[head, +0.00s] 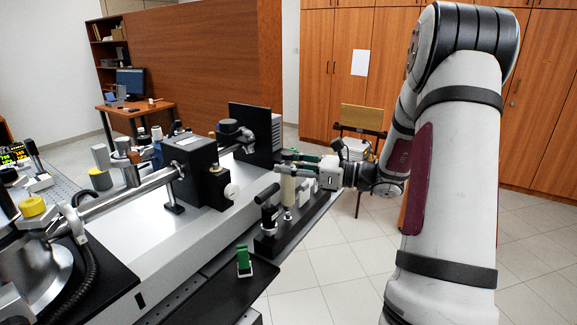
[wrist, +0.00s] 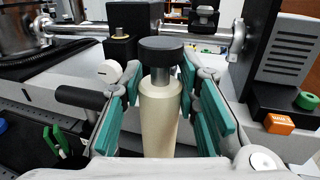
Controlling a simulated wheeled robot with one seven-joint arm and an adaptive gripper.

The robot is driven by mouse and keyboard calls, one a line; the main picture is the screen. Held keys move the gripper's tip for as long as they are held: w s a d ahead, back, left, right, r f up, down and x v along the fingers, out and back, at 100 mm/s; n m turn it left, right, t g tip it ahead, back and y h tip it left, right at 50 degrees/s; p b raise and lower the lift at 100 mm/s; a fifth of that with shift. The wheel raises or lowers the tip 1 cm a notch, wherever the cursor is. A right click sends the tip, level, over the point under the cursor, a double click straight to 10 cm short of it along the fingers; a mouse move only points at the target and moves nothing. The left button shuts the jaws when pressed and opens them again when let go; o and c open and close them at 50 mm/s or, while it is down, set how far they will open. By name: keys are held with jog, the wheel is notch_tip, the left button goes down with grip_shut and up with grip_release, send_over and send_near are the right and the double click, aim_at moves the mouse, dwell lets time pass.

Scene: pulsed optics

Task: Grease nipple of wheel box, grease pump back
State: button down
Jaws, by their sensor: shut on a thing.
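A cream cylinder with a black cap, which I take for the grease pump (wrist: 160,115), stands upright between the green fingers of my gripper (wrist: 160,95) in the wrist view. My gripper (head: 291,163) is shut on the pump (head: 288,189) in the head view, at the bench's right edge. Whether the pump's foot touches the dark base below is unclear. A black box with a white round knob, probably the wheel box (head: 203,160), stands on the bench to the left. The white knob (wrist: 108,72) also shows in the wrist view. I cannot make out the grease nipple for sure.
A black-handled part (head: 267,194) stands close left of the pump on a dark base (head: 275,242). A green stand (head: 243,262) is on the dark shelf in front. An orange block (wrist: 279,123) and a green ring (wrist: 306,100) lie at right. A chair (head: 360,125) stands behind.

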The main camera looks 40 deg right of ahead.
jog(key=shift+f+b, duration=0.4)
jog(key=shift+f, duration=0.6)
dwell(0.3)
jog(key=shift+f, duration=0.15)
jog(key=c, duration=1.1)
grip_release()
jog(key=shift+f, duration=0.1)
jog(key=s+d+r+p, duration=0.1)
jog(key=s+d, duration=0.1)
jog(key=s, duration=0.1)
jog(key=s+d+r+p, duration=0.1)
jog(key=s+d, duration=0.1)
jog(key=s, duration=0.1)
jog(key=s+d+r+p, duration=0.1)
jog(key=s+d+r, duration=0.1)
jog(key=s+d, duration=0.1)
jog(key=shift+s, duration=0.45)
jog(key=shift+a, duration=0.1)
